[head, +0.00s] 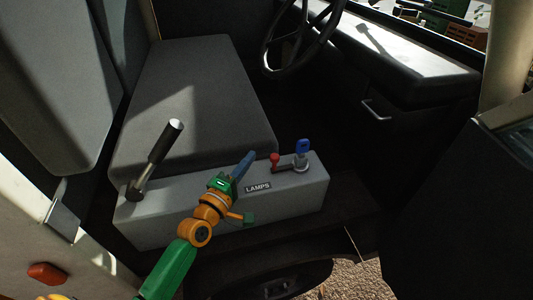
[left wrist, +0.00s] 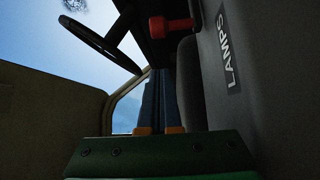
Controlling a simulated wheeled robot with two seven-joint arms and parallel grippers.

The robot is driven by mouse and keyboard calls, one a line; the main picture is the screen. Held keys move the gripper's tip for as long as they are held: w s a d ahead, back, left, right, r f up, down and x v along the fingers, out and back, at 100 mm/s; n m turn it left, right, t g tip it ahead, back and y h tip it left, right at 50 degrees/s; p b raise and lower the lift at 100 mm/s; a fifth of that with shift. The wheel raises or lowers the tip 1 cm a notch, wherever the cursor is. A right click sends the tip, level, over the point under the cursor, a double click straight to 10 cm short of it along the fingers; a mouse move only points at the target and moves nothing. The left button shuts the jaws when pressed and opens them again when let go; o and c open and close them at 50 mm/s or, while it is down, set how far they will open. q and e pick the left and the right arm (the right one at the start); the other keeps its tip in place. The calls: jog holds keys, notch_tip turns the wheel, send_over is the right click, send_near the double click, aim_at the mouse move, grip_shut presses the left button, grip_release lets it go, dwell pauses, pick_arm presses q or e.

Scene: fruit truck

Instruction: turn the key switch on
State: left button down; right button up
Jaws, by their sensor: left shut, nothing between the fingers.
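The blue key (head: 303,146) stands upright in a metal switch at the right end of the grey console (head: 160,229). A red-knobbed lever (head: 275,159) sits just left of it, above the LAMPS label (head: 257,187). My left gripper (head: 246,160) is shut and empty, its blue fingers pointing up and right, left of the red knob and apart from the key. In the left wrist view the two blue fingers (left wrist: 159,100) are together, the red knob (left wrist: 170,27) is beyond them, and the key cannot be made out.
A black-gripped lever (head: 160,150) rises from the console's left end. The grey seat (head: 190,110) lies behind the console. The steering wheel (head: 295,45) and dashboard (head: 400,60) are farther back. The dark cab floor right of the console looks clear.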

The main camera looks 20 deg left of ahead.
pick_arm(q)
jog(key=w, duration=0.4)
jog(key=w+d, duration=0.1)
jog(key=w, duration=0.1)
jog(key=s+d+p, duration=0.2)
jog(key=shift+s+d, duration=0.15)
jog(key=shift+s, duration=0.2)
jog(key=shift+s+d, duration=0.2)
jog(key=shift+s, duration=0.15)
jog(key=shift+w, duration=0.1)
jog(key=shift+w+f, duration=0.1)
jog(key=shift+f, duration=0.05)
